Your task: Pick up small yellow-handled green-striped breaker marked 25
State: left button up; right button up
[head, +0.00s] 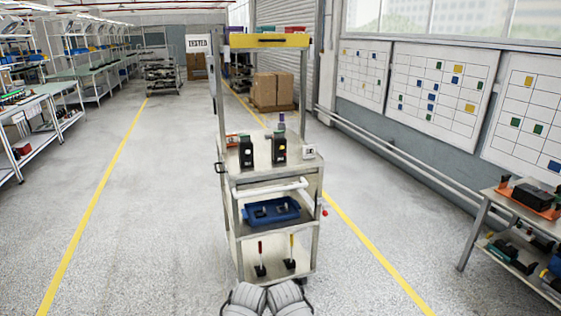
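No breaker can be read as marked 25 from here, and no green stripe is clear. On the cart's (232,187) top stand two black upright devices, a left one (246,152) with a white spot and a right one (279,150) with a pale yellow spot. A blue tray (250,218) on the middle shelf holds small dark pieces, too small to identify. On the bottom shelf are a black piece with a red upright handle (261,250) and one with a yellow upright handle (291,247). Grey rounded parts of mine show at the bottom edge; no gripper fingers are visible.
A white bar crosses the cart's front above the blue tray. A small white box (309,152) sits at the top's right edge. A side table (487,197) stands at right, and workbenches (38,112) at left. The floor around the cart is clear.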

aim_at(278, 139)
jog(key=i+z, duration=0.15)
jog(key=z, duration=0.45)
jog(key=i+j+z, duration=0.25)
jog(key=i, duration=0.2)
jog(key=i+j+z, duration=0.25)
jog(key=i+j, duration=0.1)
jog(key=i, duration=0.1)
